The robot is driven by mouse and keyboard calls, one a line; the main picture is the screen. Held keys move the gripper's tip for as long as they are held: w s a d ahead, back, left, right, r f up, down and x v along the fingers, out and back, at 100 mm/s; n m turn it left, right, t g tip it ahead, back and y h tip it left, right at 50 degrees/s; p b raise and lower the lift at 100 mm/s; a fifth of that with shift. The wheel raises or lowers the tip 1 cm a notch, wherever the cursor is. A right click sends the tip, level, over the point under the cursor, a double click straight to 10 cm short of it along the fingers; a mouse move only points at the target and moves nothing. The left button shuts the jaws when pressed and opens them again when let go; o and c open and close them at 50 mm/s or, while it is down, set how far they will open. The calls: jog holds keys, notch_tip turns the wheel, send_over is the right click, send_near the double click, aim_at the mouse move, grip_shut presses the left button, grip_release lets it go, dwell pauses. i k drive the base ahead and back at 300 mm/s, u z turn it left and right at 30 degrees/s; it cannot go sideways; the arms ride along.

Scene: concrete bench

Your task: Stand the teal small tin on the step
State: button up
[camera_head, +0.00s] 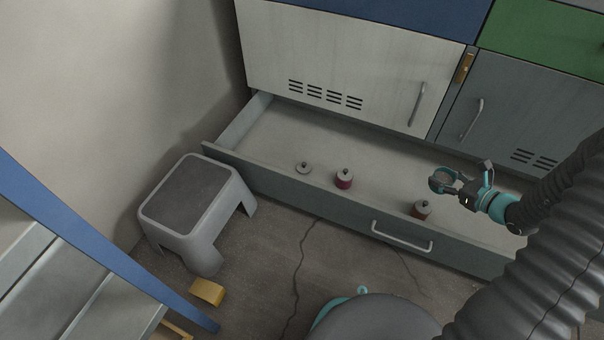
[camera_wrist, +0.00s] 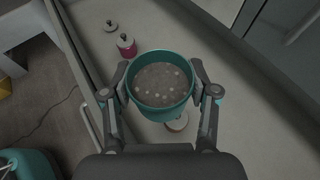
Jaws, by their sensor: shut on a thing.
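The teal small tin (camera_wrist: 160,112) is held between the two fingers of my gripper (camera_wrist: 161,92), seen from above in the wrist view. Its round teal rim surrounds a grey-brown speckled face with several pale dots. In the head view my gripper (camera_head: 447,181) is over the right part of the open drawer, shut on the tin, which is small and partly hidden there. The step (camera_head: 187,192) is a grey stool with a dark top pad, standing on the floor at the left, well away from my gripper. Its top is bare.
The drawer's front wall lies between my gripper and the step. A yellow block (camera_head: 207,292) lies on the floor near the step.

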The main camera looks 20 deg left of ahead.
aim_at(187, 191)
jog(key=u, duration=0.85)
jog(key=i, duration=0.35)
jog(key=u, duration=2)
